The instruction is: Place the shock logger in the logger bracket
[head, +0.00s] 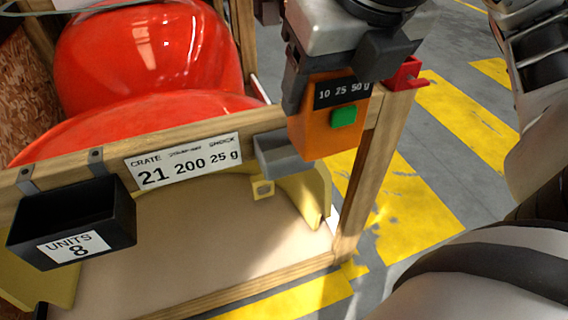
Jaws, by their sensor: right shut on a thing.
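The shock logger (318,135) is an orange box with a black "10 25 50 g" label and a green button. My right gripper (330,75) comes from the top of the head view and is shut on its upper part. The grey logger bracket (275,158) is on the crate's top rail, just left of and below the logger. The logger hides part of the bracket's right side. I cannot tell whether the logger touches the bracket. My left gripper is not in view.
The wooden crate holds large red nosecones (150,50). A "CRATE 21 200 25 g" label (185,161) is on the rail. A black "UNITS 8" bin (70,215) hangs at the left. A red bracket (405,76) is by the corner post (378,160). Yellow-striped floor lies right.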

